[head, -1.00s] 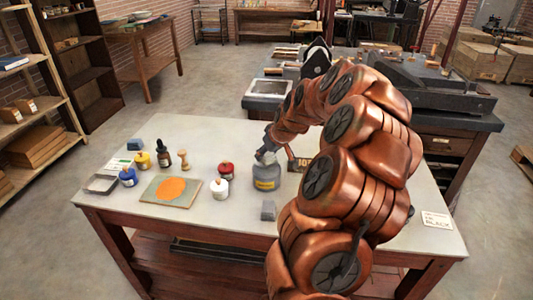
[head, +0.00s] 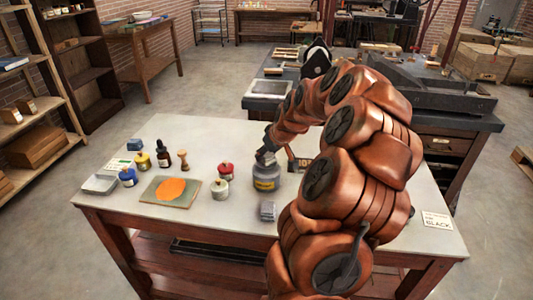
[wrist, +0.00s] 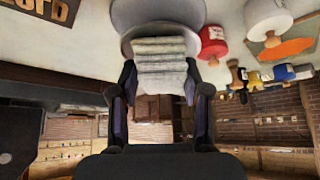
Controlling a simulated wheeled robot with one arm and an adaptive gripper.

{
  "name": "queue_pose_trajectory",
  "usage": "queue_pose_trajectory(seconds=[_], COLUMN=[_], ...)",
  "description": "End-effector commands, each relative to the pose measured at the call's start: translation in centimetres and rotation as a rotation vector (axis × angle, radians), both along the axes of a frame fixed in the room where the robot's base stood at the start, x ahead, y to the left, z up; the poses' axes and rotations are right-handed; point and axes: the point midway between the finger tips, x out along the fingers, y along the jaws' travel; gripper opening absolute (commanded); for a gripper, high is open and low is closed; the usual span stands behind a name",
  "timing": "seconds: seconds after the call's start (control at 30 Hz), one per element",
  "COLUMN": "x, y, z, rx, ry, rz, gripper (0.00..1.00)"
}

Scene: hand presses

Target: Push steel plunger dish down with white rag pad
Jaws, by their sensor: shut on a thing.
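The plunger can is a grey metal can with a yellow label (head: 266,183), standing upright on the pale table. Its grey round top, with the steel dish (wrist: 128,14), fills the upper middle of the wrist view. My gripper (head: 265,157) is directly above the can in the head view. In the wrist view my gripper (wrist: 158,88) is shut on the folded white rag pad (wrist: 161,55), which sits between its two dark fingers. The pad overlaps the dish in that view and hides part of it; I cannot tell how firmly they touch.
A grey block (head: 268,211) lies in front. A dark lettered sign (head: 298,162) is close on the right. A board with an orange disc (head: 170,191) lies left.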

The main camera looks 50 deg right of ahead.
Motion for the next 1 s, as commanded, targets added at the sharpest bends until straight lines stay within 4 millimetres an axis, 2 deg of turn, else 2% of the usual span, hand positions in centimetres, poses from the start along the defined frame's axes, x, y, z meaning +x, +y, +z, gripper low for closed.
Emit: queue_pose_trajectory(seconds=[1.0], x=[0.1], y=[-0.1], z=[6.1], rx=[-0.002], ry=[-0.002], rz=[0.000], gripper=[0.19])
